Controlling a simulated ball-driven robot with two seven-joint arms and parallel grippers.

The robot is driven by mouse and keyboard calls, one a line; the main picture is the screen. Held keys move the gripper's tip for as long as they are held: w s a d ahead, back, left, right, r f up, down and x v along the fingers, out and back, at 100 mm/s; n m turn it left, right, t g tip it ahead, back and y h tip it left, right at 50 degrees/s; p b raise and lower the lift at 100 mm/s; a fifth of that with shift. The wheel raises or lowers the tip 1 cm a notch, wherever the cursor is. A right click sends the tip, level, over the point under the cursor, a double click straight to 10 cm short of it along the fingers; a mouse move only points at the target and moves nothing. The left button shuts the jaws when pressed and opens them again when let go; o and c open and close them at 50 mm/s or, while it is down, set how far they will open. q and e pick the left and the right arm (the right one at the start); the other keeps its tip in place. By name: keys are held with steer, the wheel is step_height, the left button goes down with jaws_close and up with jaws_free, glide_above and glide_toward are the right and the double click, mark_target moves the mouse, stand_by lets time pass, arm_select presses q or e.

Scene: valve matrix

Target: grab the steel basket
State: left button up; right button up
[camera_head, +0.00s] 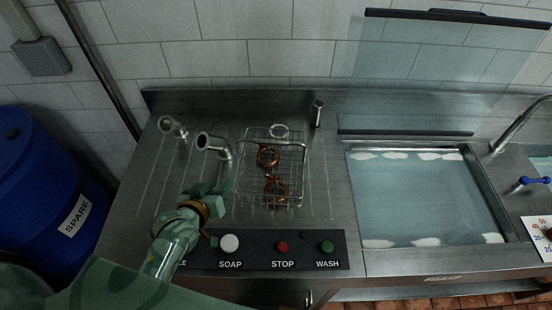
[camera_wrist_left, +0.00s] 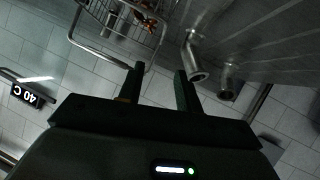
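The steel wire basket (camera_head: 290,198) stands on the steel drainboard, left of the water-filled basin, with brown-orange items (camera_head: 268,156) inside. Its raised wire handle shows at its top. My left gripper (camera_head: 220,188) is left of the basket's near part, apart from it. In the left wrist view its two dark fingers (camera_wrist_left: 160,78) are spread with nothing between them. The basket (camera_wrist_left: 118,22) shows at the top left there, beyond the fingertips. My right gripper is in neither view.
Two bent metal pipes (camera_head: 216,146) stand left of the basket. A panel (camera_head: 305,249) with SOAP, STOP and WASH buttons runs along the front edge. The water basin (camera_head: 425,195) is at the right. A short metal post (camera_head: 317,114) stands behind the basket. A blue drum (camera_head: 40,185) is at far left.

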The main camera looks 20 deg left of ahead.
arm_select(q)
steer(key=b, duration=0.2)
glide_toward(240, 159)
steer(key=f+x, duration=0.1)
steer(key=x, duration=0.3)
steer(key=b+x, duration=0.1)
steer(key=x, duration=0.4)
steer(key=shift+w+a, duration=0.15)
steer(key=shift+a, duration=0.05)
steer(key=shift+r, duration=0.15)
steer(key=shift+c, duration=1.2)
jaws_close()
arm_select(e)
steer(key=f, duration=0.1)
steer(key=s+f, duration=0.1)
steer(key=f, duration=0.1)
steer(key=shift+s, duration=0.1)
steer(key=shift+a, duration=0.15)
arm_select(q)
steer(key=shift+r, duration=0.1)
